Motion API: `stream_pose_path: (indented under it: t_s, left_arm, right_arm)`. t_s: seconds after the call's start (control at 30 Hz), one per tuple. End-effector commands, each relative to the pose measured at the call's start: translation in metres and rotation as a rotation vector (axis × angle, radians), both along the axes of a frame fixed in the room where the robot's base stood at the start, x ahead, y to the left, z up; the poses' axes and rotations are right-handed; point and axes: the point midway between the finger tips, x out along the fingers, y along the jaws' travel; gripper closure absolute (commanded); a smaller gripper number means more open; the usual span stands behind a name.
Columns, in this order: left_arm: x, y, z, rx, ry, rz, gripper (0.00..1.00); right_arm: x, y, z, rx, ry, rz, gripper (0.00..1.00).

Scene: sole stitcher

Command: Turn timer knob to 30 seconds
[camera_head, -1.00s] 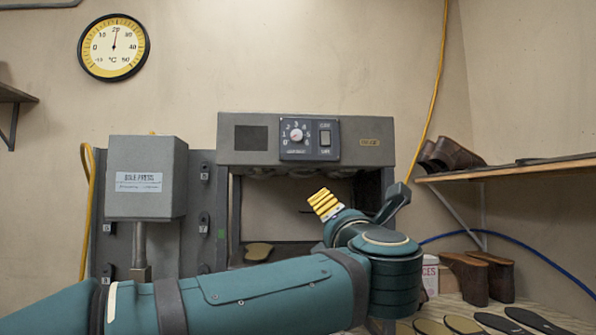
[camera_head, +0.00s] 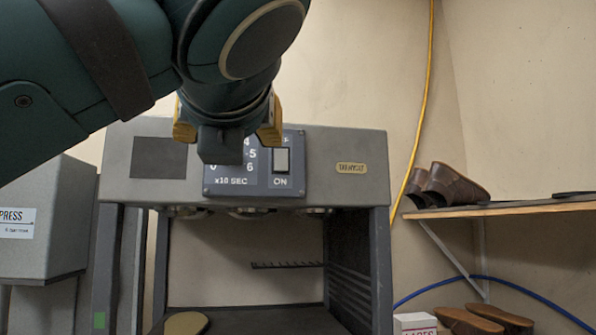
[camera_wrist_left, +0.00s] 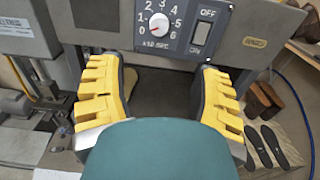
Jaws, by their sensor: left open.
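The timer knob (camera_wrist_left: 159,24) is a small round light knob on the dark control panel (camera_wrist_left: 180,42), with dial numbers 0 to 6 and "x10 SEC" below it. A reddish mark shows on its lower left side, but I cannot tell its exact setting. In the head view my left gripper (camera_head: 228,132) hangs in front of the panel (camera_head: 252,181) and hides the knob and part of the dial. Its yellow fingers are wide apart and empty. In the left wrist view my left gripper (camera_wrist_left: 162,68) has its fingers below and either side of the knob, apart from it. My right gripper is not in view.
An ON/OFF switch (camera_head: 282,160) sits right of the dial. The grey oven housing (camera_head: 330,150) has an open chamber below. A grey press (camera_head: 40,225) stands left. A wooden shelf (camera_head: 510,211) with brown shoes (camera_head: 447,186) is at right.

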Motion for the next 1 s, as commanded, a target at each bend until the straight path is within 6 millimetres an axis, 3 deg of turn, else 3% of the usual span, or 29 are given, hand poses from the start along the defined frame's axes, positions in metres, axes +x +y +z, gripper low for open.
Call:
stream_pose_path:
  t_s: [0.27, 0.7, 1.0]
  left_arm:
    - [0.016, 0.005, 0.0, 0.001, 0.0, 0.001, 0.35]
    - [0.097, 0.028, 0.001, 0.002, 0.0, 0.001, 0.35]
    - [0.129, 0.037, 0.0, 0.001, -0.001, 0.0, 0.35]
  right_arm:
    - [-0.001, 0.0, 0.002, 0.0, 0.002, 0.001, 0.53]
    - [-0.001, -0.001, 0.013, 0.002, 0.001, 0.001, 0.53]
    - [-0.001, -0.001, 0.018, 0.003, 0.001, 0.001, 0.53]
